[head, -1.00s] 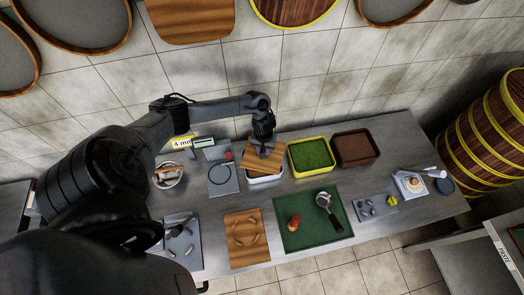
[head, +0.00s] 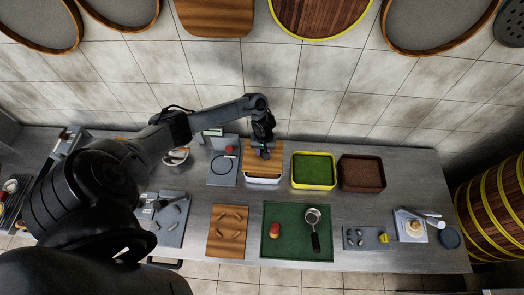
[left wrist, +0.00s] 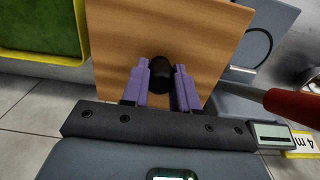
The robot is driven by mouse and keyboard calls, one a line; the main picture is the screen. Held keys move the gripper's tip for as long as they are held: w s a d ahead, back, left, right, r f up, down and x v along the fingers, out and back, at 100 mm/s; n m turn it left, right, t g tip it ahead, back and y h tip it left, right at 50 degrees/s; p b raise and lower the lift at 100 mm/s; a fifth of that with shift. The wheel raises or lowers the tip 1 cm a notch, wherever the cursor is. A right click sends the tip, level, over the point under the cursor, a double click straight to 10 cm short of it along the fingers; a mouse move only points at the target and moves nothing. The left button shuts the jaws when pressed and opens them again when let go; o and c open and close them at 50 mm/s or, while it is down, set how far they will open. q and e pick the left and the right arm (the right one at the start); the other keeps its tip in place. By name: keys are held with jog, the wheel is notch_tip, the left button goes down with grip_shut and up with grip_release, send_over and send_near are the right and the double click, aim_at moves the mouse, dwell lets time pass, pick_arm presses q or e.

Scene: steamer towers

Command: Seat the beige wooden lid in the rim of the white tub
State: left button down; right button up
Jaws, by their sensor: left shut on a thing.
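The beige wooden lid (head: 252,161) is a square board with a dark round knob (left wrist: 160,74). It also fills the middle of the left wrist view (left wrist: 120,45). My left gripper (head: 264,154) is shut on the knob, with its purple fingers (left wrist: 161,84) on either side of it. The white tub (head: 262,181) shows only as its front wall and edge under the lid's near side; the lid hides the rest. I cannot tell whether the lid touches the rim. My right gripper is not in view.
A yellow tub with green filling (head: 313,170) stands close right of the white tub, and a brown tub (head: 361,173) beyond it. A grey board (head: 222,175) lies close on the left. A wooden board (head: 229,232) and green mat (head: 297,247) lie in front.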

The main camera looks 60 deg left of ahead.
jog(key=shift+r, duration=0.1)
pick_arm(q)
jog(key=shift+d+r+p, duration=0.15)
jog(key=shift+p, duration=0.5)
jog(key=shift+f+b, duration=0.65)
jog(key=shift+f, duration=1.15)
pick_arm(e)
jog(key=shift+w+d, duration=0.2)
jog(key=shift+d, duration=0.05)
pick_arm(q)
jog(key=shift+f, duration=0.1)
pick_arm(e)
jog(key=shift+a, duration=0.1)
pick_arm(q)
jog(key=shift+f, duration=0.45)
jog(key=shift+f+b, duration=0.45)
jog(key=shift+f, duration=0.25)
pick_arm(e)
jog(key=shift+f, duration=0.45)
